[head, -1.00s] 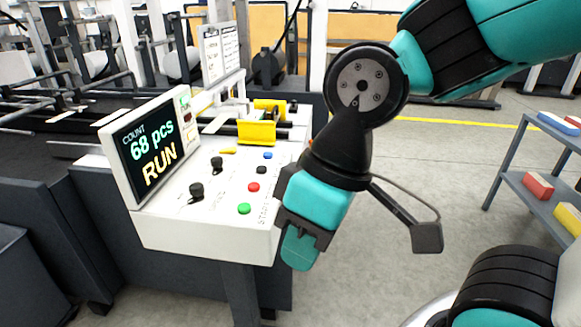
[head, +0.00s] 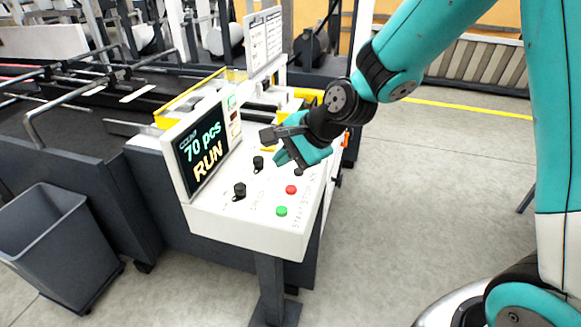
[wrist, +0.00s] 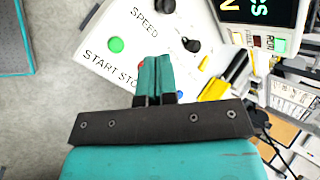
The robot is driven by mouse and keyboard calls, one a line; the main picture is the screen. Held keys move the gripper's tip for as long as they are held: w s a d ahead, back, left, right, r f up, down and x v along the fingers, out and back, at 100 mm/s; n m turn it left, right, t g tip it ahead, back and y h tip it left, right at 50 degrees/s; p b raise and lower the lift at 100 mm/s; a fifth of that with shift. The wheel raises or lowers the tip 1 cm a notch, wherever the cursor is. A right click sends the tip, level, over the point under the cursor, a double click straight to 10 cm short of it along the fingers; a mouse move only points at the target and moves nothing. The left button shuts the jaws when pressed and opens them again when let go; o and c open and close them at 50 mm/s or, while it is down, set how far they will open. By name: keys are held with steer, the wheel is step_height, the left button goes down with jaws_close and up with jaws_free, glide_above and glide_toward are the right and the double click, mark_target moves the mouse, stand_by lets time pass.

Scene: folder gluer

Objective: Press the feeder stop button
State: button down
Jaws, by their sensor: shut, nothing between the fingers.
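The red stop button (head: 291,189) sits on the white control panel (head: 235,215), just behind the green start button (head: 281,211). My gripper (head: 283,158) is shut and empty above the panel, behind the red button in the head view and apart from it. In the wrist view my closed fingers (wrist: 154,62) point at the panel and cover most of the red button, while the green button (wrist: 116,44) shows clear to their left.
Two black knobs (head: 240,190) stand left of the buttons. A display (head: 205,150) reading "70 pcs RUN" rises at the panel's left edge. A yellow part (head: 290,104) lies behind my gripper. A grey bin (head: 55,240) stands at left; the floor right of the panel is clear.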

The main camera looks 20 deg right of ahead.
mark_target(290, 189)
steer(key=w+d+f+m+t+p, duration=0.2)
steer(key=w+d+m, duration=0.1)
steer(key=w+m, duration=0.3)
steer(key=shift+w+d+m+h, duration=0.15)
steer(key=shift+d+m+h, duration=0.2)
steer(key=shift+m, duration=0.25)
steer(key=shift+a+f, duration=0.1)
step_height(290, 189, down, 9)
steer(key=b, duration=0.7)
stand_by(1.2)
steer(key=shift+f+b, duration=0.3)
steer(key=shift+b, duration=0.1)
